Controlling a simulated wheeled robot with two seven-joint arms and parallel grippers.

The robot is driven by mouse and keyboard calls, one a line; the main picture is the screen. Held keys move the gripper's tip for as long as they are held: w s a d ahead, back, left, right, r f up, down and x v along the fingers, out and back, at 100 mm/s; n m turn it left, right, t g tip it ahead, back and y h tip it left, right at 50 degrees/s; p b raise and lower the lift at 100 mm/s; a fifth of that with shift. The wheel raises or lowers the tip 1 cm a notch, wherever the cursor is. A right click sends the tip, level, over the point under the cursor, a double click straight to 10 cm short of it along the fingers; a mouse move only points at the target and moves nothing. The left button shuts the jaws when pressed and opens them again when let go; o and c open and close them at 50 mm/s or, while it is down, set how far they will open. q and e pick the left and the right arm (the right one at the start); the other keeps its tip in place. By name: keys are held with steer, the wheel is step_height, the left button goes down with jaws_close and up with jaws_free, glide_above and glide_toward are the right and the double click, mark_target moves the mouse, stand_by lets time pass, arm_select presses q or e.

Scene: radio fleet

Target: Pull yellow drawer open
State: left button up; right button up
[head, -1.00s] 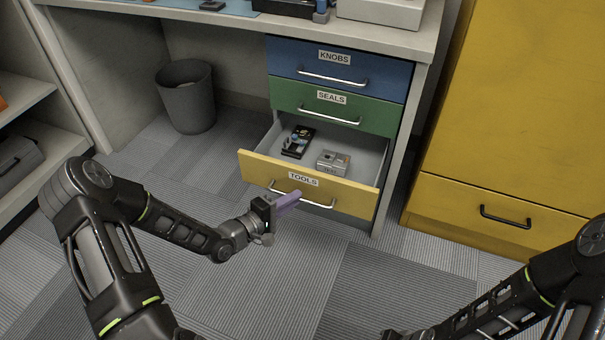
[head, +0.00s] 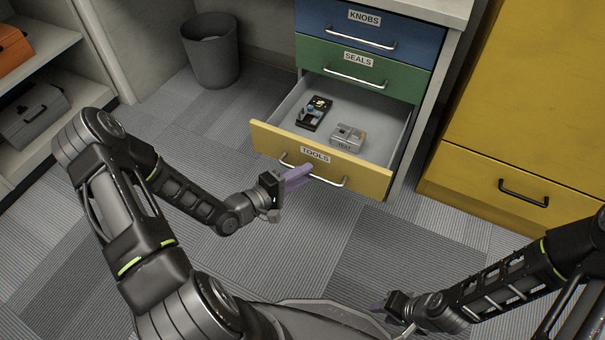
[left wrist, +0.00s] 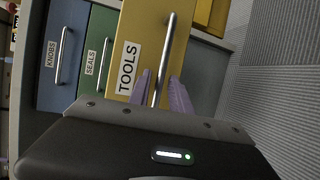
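The yellow drawer (head: 352,177), labelled TOOLS, stands pulled out from the desk, with its inside showing. Its metal handle (head: 330,180) runs across the front; in the left wrist view the handle (left wrist: 164,50) reaches down between my gripper's fingers. My left gripper (head: 300,177) is at the left part of the handle, its purple fingers (left wrist: 160,92) on both sides of the bar. A gap shows between the fingers in the wrist view; whether they press on the bar is hard to tell. My right gripper (head: 382,311) is low over the floor, away from the drawer, its fingers mostly hidden.
A black device (head: 314,114) and a grey box (head: 348,136) lie in the drawer. The blue KNOBS drawer (head: 340,22) and green SEALS drawer (head: 330,57) above are shut. A yellow cabinet (head: 530,110) stands right, a bin (head: 211,55) left. The carpet in front is clear.

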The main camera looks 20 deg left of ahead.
arm_select(q)
steer(key=shift+o, duration=0.5)
steer(key=p+v, duration=0.1)
steer(key=v, duration=0.6)
steer(key=shift+s+p, duration=0.35)
steer(key=shift+p, duration=0.05)
steer(key=shift+a, duration=0.15)
